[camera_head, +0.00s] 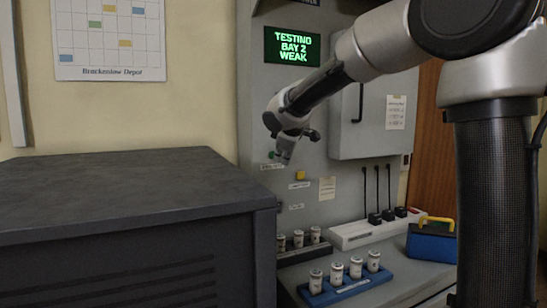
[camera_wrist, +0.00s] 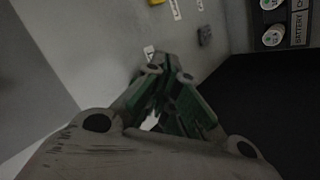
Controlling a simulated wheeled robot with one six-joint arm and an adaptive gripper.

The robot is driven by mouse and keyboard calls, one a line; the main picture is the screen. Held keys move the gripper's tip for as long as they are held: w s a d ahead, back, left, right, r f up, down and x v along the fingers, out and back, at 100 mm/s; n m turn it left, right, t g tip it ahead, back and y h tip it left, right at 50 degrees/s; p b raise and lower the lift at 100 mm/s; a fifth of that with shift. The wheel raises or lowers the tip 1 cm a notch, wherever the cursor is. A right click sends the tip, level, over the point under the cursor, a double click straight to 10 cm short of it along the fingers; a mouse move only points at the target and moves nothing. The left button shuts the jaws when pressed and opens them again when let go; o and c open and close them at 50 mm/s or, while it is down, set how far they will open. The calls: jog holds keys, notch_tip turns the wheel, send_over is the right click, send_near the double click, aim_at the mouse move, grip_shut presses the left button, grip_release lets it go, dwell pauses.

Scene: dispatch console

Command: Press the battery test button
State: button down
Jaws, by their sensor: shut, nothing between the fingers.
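My gripper (camera_head: 281,157) is shut and empty, close to the grey console panel (camera_head: 325,212). It also shows in the wrist view (camera_wrist: 178,98), with its dark green fingers together by a small white label (camera_wrist: 149,51). A yellow button (camera_head: 300,175) sits on the panel just right of and below the fingertips, with a white label under it. Its lower edge shows at the top of the wrist view (camera_wrist: 155,3). Whatever lies behind the fingers is hidden, and I cannot tell whether they touch the panel. The label texts are too small to read.
Several white cells stand in a blue tray (camera_head: 345,291), with more in a holder behind. Black-antennaed units sit in a white charger (camera_head: 350,235) beside a blue box (camera_head: 430,245). A dark cabinet (camera_head: 130,190) stands left.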

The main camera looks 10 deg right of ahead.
jog(key=shift+s, duration=0.1)
jog(key=s, duration=0.2)
jog(key=s+d, duration=0.1)
jog(key=s, duration=0.1)
jog(key=shift+s, duration=0.4)
dwell(6.1)
notch_tip(320, 180, up, 8)
dwell(0.5)
